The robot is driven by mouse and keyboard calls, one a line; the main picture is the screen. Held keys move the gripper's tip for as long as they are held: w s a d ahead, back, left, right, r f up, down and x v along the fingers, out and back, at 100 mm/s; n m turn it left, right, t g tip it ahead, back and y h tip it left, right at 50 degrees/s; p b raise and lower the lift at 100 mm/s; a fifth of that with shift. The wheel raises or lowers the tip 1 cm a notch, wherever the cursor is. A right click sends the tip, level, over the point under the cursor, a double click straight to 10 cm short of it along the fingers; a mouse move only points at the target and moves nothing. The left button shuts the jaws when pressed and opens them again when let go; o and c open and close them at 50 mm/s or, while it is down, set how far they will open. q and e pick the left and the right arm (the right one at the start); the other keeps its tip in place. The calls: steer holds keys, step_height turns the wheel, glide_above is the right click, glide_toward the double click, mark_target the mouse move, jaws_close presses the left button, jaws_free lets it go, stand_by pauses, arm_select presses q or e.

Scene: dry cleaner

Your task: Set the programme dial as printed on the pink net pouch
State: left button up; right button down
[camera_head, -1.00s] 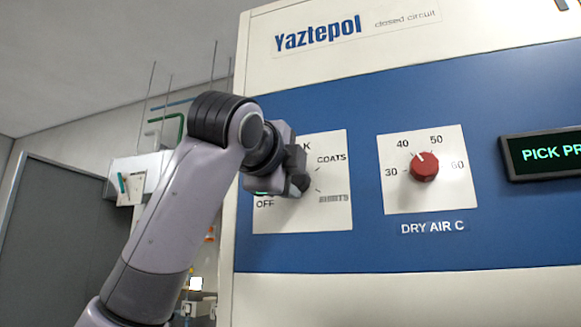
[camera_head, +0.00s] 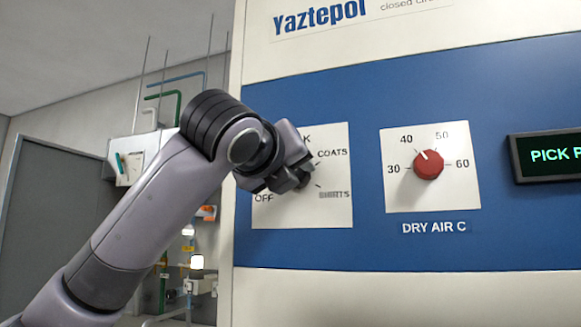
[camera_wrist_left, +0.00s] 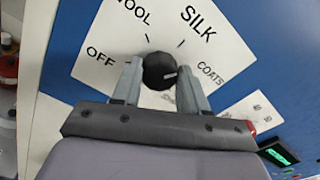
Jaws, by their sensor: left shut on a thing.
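The programme dial (camera_wrist_left: 160,70) is a round black knob on a white label plate (camera_wrist_left: 110,75). The plate is printed OFF, WOOL, SILK and COATS, with another label partly covered by a finger; the head view reads it as something like SHIRTS. The white pointer mark on the knob points right, toward the COATS side. My left gripper (camera_wrist_left: 160,88) is shut on the dial, one finger on each side. In the head view my left gripper (camera_head: 300,180) covers the dial and part of the plate (camera_head: 335,210). The pink net pouch and my right gripper are not in view.
A red dry-air dial (camera_head: 428,165) sits to the right on its own plate, with its pointer between 40 and 50. A dark display (camera_head: 545,155) with green text is at the far right. Shelf items and pipes stand left of the machine.

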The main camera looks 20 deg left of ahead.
arm_select(q)
steer(key=shift+d+m, duration=0.15)
steer(key=shift+m, duration=8.15)
steer(key=shift+f+m, duration=0.1)
steer(key=shift+m, duration=0.6)
steer(key=o, duration=1)
steer(key=shift+o, duration=0.2)
steer(key=shift+s, duration=0.1)
